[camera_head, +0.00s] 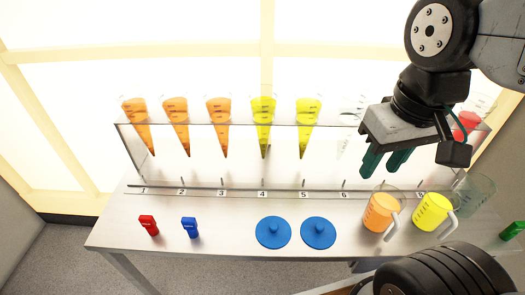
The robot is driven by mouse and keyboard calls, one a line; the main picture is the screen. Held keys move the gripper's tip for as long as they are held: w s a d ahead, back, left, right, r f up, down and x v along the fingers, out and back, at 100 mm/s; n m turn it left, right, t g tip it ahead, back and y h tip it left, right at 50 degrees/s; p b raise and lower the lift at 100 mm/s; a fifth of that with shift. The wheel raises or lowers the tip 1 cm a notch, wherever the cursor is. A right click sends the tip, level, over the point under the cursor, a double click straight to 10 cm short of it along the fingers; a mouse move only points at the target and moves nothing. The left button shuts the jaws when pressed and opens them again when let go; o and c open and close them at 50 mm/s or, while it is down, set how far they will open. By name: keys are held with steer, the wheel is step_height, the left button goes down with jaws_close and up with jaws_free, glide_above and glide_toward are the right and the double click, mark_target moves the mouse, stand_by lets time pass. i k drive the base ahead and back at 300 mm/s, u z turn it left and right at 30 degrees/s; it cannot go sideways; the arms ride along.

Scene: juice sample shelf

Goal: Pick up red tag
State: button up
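The red tag (148,225) lies on the table at the front left, to the left of a blue tag (190,228). My gripper (385,163) is far to the right of it and higher up, in front of the right part of the rack. Its two dark green fingers point down with a gap between them. It is open, and I see nothing held in it.
A clear rack (230,188) holds several orange and yellow cones. Two blue discs (273,232) lie in the front middle. An orange jug (380,212), a yellow jug (431,212) and a green tag (512,230) are at the right. The table's front left edge is near the red tag.

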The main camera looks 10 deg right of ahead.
mark_target(148, 222)
steer(key=u, duration=0.95)
steer(key=k, duration=1.2)
steer(key=u, duration=1.3)
steer(key=i, duration=1.6)
steer(key=z, duration=1.35)
steer(key=i, duration=0.9)
steer(key=z, duration=0.9)
